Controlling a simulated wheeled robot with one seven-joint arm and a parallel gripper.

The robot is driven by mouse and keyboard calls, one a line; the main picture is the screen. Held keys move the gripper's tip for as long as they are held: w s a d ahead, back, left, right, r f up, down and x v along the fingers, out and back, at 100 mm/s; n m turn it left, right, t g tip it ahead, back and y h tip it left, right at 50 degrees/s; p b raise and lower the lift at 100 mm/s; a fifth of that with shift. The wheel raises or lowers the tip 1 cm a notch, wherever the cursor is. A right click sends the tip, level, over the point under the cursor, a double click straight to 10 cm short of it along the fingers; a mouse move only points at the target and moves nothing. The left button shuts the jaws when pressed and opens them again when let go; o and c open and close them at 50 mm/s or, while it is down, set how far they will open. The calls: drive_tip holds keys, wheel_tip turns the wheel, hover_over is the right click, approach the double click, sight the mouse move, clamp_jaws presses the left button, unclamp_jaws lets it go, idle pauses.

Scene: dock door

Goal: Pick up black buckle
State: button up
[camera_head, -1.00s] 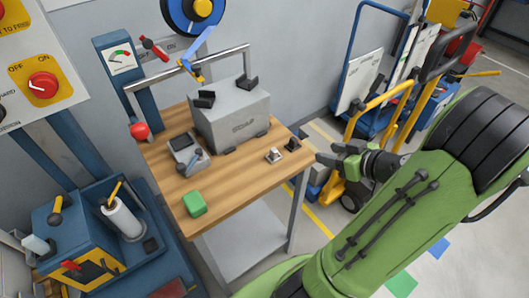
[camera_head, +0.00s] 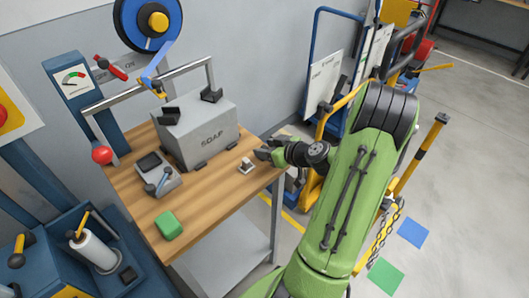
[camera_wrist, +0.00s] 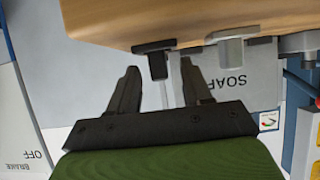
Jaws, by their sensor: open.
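The black buckle (camera_wrist: 156,62) is a small dark piece on the wooden bench top near its edge. In the wrist view the scene is upside down, and the buckle shows ahead of my gripper, in line with the gap between its fingertips. My gripper (camera_wrist: 161,74) is open, with nothing held between its fingers. In the head view my gripper (camera_head: 264,152) is at the bench's right edge, and the buckle cannot be told apart from its dark fingers there. Whether the fingers touch the buckle is unclear.
A small silver piece (camera_head: 246,165) stands beside the buckle, also in the wrist view (camera_wrist: 230,48). A grey SOAP box (camera_head: 205,135) is behind on the bench (camera_head: 210,192). A grey device (camera_head: 155,176) and green block (camera_head: 168,225) are left. Yellow and blue carts stand right.

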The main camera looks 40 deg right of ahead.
drive_tip(key=shift+s, duration=0.1)
drive_tip(key=shift+c, duration=0.3)
clamp_jaws()
drive_tip(key=shift+r, duration=0.15)
wheel_tip(320, 180, up, 10)
drive_tip(key=p, duration=0.2)
drive_tip(key=shift+p, duration=0.35)
